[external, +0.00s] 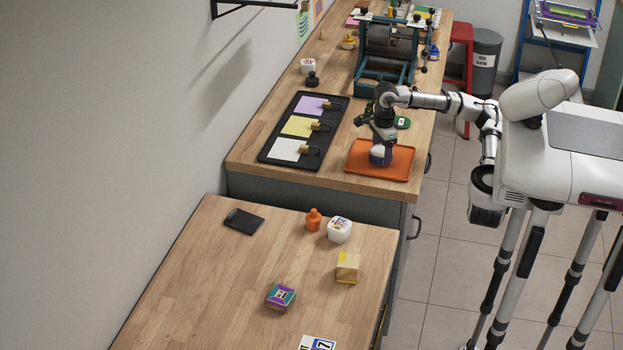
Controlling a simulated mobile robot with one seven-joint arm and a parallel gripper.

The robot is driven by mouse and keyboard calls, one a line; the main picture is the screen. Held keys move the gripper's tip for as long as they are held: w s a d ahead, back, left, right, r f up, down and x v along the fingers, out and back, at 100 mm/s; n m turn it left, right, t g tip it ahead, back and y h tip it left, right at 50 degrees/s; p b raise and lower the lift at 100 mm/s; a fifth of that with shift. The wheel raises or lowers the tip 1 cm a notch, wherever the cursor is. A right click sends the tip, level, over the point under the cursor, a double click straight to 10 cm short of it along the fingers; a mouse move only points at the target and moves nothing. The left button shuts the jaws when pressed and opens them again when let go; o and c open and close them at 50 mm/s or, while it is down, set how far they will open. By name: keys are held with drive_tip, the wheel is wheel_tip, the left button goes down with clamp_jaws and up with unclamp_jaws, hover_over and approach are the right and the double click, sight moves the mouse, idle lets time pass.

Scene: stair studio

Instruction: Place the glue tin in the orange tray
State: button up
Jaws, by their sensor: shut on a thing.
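The orange tray (402,165) lies flat at the front right of the far wooden worktop. My gripper (381,143) points down over the left part of this tray. It is shut on the glue tin (380,157), a small dark cylinder with a pale patch. The tin is upright within the tray's outline. I cannot tell whether its base touches the tray floor. My gripper hides the tin's top.
A black tray (270,150) with coloured sheets lies left of the orange tray. A green object (402,123) sits behind it, and a roller press (387,55) stands further back. The lower near worktop (210,290) holds several small items.

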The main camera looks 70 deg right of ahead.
sight(382, 152)
drive_tip(key=shift+r, duration=0.15)
drive_tip(key=o, duration=1.2)
wheel_tip(382, 152, up, 12)
drive_tip(key=shift+r, duration=0.1)
